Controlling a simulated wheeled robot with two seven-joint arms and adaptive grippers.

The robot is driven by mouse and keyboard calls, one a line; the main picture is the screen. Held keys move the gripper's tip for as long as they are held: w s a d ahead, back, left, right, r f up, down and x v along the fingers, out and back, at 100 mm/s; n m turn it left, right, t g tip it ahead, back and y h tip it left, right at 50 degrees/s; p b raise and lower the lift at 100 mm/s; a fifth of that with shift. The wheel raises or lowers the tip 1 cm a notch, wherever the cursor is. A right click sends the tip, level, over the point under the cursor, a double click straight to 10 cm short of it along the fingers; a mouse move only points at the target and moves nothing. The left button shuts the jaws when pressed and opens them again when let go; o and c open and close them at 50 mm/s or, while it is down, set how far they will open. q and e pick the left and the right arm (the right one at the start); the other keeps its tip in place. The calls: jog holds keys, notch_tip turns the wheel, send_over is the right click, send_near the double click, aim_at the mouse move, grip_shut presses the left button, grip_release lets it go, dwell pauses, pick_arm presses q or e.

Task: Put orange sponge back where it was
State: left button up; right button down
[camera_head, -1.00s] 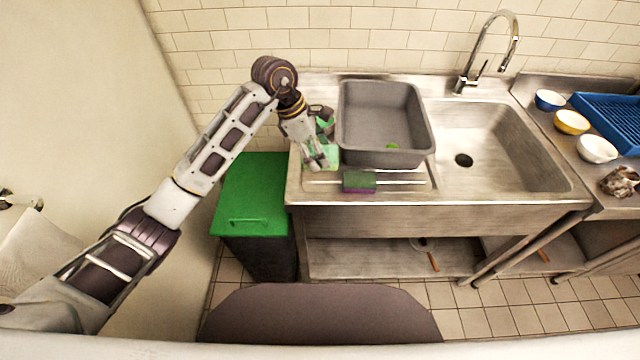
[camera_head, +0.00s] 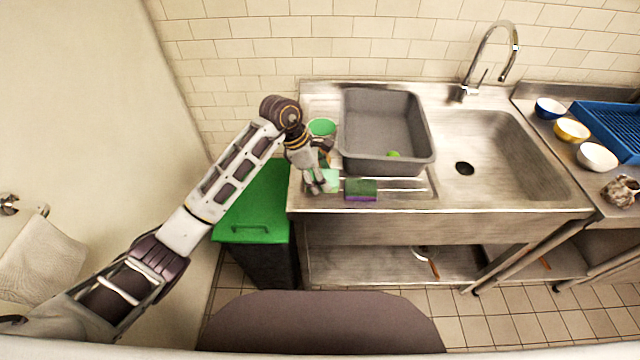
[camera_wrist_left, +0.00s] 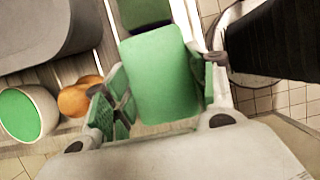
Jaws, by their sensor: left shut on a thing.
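My left gripper (camera_head: 318,188) is shut on a green-topped sponge (camera_wrist_left: 162,80) at the left front of the sink's drainboard (camera_head: 400,196). The held sponge also shows in the head view (camera_head: 330,180), pale green, left of another sponge. Its green face is toward the wrist camera, so I cannot see its body colour, nor whether it touches the drainboard. The other sponge, green on top and purple below (camera_head: 361,190), lies on the drainboard's front part; its end shows at the top of the wrist view (camera_wrist_left: 145,12). My right gripper is not in view.
A grey tub (camera_head: 385,165) stands just behind the sponges. A green-lidded bin (camera_head: 255,215) is left of the sink. The sink basin (camera_head: 500,150) is empty.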

pick_arm(q)
jog(key=shift+f, duration=0.1)
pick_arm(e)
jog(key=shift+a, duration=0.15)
pick_arm(q)
jog(key=shift+f, duration=0.6)
jog(key=shift+f+p, duration=0.3)
jog(key=shift+f, duration=0.9)
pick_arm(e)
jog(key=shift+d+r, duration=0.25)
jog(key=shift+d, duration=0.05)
pick_arm(q)
jog(key=shift+s+f+b, duration=0.15)
jog(key=shift+f+b, duration=0.3)
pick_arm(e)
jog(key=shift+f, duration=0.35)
pick_arm(q)
jog(key=o, duration=0.7)
jog(key=shift+o, duration=1.4)
jog(key=shift+f, duration=0.1)
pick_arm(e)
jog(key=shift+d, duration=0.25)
pick_arm(q)
jog(key=shift+r, duration=0.2)
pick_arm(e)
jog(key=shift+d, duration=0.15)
